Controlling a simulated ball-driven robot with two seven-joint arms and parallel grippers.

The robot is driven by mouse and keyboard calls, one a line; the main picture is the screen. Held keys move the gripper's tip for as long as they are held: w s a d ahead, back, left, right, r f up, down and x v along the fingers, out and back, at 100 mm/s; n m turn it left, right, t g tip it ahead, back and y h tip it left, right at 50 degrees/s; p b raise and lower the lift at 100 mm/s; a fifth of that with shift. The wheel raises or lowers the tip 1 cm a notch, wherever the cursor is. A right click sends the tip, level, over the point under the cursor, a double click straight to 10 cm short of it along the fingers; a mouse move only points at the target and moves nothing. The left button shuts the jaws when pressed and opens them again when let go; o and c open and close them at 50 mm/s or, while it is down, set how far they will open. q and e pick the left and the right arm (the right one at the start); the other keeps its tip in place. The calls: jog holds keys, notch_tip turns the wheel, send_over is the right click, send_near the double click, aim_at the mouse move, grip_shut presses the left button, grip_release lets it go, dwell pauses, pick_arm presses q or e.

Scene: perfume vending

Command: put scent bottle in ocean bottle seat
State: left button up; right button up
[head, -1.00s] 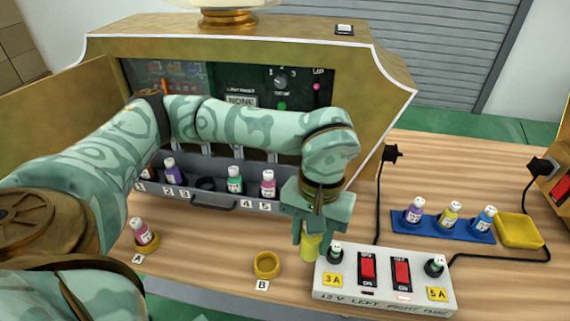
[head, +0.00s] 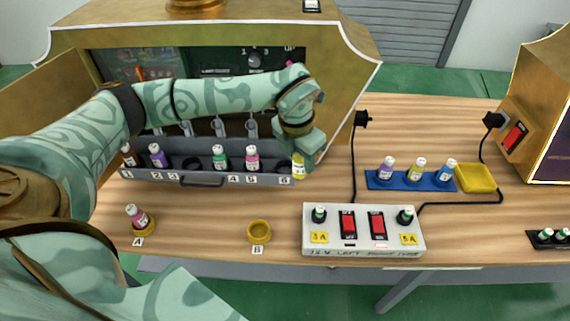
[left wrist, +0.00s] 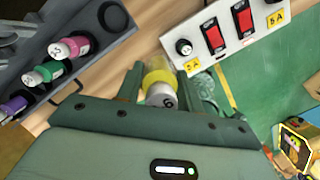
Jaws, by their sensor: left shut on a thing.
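My left gripper (head: 302,168) is shut on a yellow scent bottle (head: 298,168) with a pale cap. In the left wrist view the bottle (left wrist: 158,82) sits between the fingers (left wrist: 158,77), its cap marked 6. The gripper holds it at the right end of the grey bottle rack (head: 215,180), beside the empty seat 6 (head: 284,169); whether it touches the rack I cannot tell. Seat 3 (head: 192,164) is also empty. Purple (head: 157,156), green (head: 220,158) and pink (head: 252,159) bottles stand in the rack. No seat reads "ocean". My right gripper is not in view.
A pink bottle (head: 137,217) stands at ring A; yellow ring B (head: 259,231) is empty. A white switch box (head: 363,231) with cables lies at the front. A blue tray (head: 405,186) holds 3 bottles, beside a yellow dish (head: 476,178). The table between rack and rings is clear.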

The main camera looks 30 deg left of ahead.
pick_arm(q)
jog(key=w+a+f+b, duration=0.1)
jog(key=w+a+f, duration=0.1)
jog(key=w+a+f+b, duration=0.1)
jog(key=w+a+f, duration=0.1)
jog(key=a+f, duration=0.1)
jog(key=w+a+f+b, duration=0.1)
jog(key=w+a+f, duration=0.1)
jog(key=a+f, duration=0.1)
jog(key=shift+w+a, duration=0.15)
jog(key=shift+w, duration=0.1)
jog(key=shift+w+a+f+b, duration=0.1)
jog(key=shift+a+f+b, duration=0.05)
jog(key=shift+f+b, duration=0.2)
notch_tip(320, 180, down, 4)
jog(key=shift+w+a+r+b, duration=0.1)
jog(key=shift+a+r+b, duration=0.1)
jog(key=shift+b, duration=0.5)
jog(key=shift+r, duration=0.15)
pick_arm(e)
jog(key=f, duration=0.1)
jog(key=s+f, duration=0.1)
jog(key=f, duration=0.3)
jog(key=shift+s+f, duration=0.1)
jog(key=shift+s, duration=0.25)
pick_arm(q)
jog(key=o, duration=1)
jog(key=shift+o, duration=0.2)
